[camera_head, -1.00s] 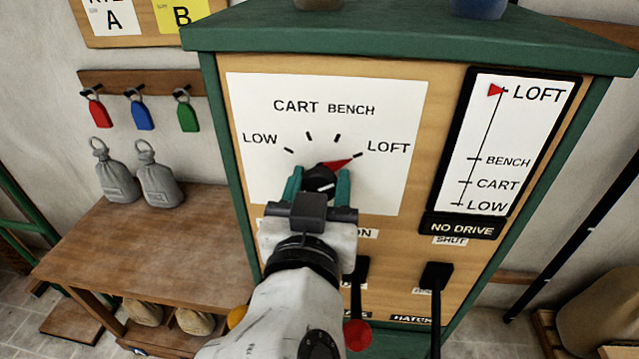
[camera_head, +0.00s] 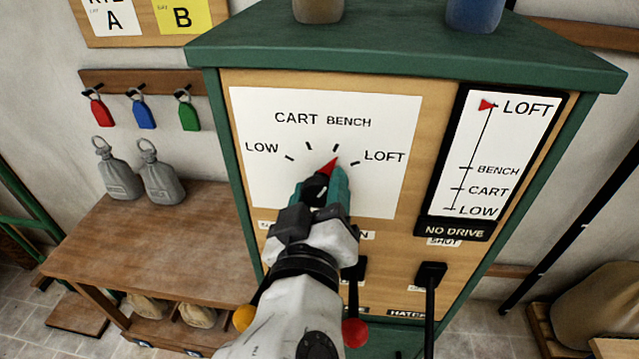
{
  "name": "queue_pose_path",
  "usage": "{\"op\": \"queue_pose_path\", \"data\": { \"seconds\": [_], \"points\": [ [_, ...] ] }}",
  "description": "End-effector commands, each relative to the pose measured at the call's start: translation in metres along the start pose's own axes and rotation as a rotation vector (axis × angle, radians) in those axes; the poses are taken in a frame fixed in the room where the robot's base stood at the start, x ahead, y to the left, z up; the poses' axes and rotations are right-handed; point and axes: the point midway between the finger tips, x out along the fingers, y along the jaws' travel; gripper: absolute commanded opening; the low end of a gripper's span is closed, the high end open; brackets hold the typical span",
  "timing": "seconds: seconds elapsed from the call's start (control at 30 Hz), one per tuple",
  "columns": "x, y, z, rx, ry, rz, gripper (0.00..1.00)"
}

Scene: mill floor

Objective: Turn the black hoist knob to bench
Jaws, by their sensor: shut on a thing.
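The black hoist knob (camera_head: 315,187) is on a white dial plate (camera_head: 265,115) marked LOW, CART, BENCH and LOFT. Its red pointer (camera_head: 328,168) points up and right, between the BENCH and LOFT ticks, nearer BENCH. My gripper (camera_head: 319,190) is shut on the knob, with teal fingers on its two sides, and it hides the knob's lower part. The level gauge (camera_head: 468,140) at the right has its red marker (camera_head: 487,104) at LOFT. A NO DRIVE label (camera_head: 454,230) is below it.
Two black levers hang below the dial; the right one (camera_head: 431,272) is near a SHUT label. A red ball (camera_head: 355,333) is beside my arm. A wooden bench (camera_head: 150,235) with two grey weights (camera_head: 160,180) stands left. Coloured tags hang above.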

Motion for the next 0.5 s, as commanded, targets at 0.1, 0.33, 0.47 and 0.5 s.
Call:
{"op": "queue_pose_path", "data": {
  "seconds": [0.1,0.33,0.47,0.5],
  "points": [
    [0.0003,0.0012,-0.0019,-0.062,0.001,0.0,0.19],
    [0.0005,0.001,-0.0015,-0.134,0.002,0.001,0.19],
    [0.0004,0.0008,-0.0014,-0.149,0.003,0.001,0.19],
    [0.0004,0.0008,-0.0013,-0.151,0.003,0.001,0.19]
  ]
}}
